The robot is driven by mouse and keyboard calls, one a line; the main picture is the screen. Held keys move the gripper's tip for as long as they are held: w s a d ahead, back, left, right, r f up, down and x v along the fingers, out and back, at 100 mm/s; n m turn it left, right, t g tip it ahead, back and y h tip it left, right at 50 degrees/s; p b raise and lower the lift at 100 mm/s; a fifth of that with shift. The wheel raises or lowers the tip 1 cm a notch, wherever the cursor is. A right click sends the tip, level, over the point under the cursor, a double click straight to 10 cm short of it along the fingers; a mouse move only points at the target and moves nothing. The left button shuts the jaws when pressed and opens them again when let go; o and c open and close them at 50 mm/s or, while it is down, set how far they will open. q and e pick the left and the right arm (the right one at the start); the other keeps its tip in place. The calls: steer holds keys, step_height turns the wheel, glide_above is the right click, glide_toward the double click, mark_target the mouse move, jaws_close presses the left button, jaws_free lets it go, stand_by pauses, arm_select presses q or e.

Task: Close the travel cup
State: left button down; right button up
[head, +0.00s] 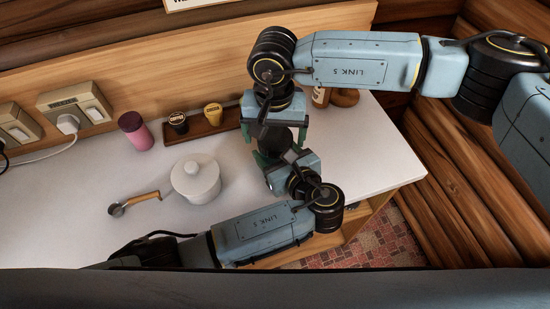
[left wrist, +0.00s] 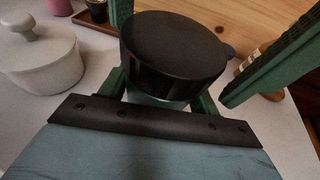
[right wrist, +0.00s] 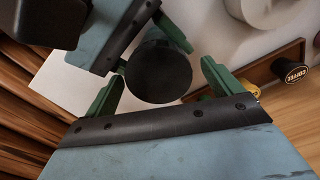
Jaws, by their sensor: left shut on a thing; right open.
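The travel cup (head: 283,138) is upright with a wide round black lid or top; the lid shows from the side in the left wrist view (left wrist: 175,50) and from above in the right wrist view (right wrist: 158,72). A thin pale strip of its body shows under the black part. My left gripper (head: 281,152) is shut around the cup below the black part. My right gripper (head: 273,128) is open above it, its green fingers (right wrist: 162,80) on either side of the black top, with gaps. Whether the lid is fully seated cannot be told.
A pink tumbler (head: 136,131), a wooden tray (head: 208,126) with two small containers, and brown jars (head: 345,97) are at the back. The counter's right part is clear.

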steer(key=c, duration=1)
steer(key=shift+r+m, duration=0.1)
steer(key=shift+m, duration=1.5)
steer(key=o, duration=1.1)
steer(key=shift+d, duration=0.2)
steer(key=shift+a+r, duration=0.15)
steer(key=shift+r, duration=2.05)
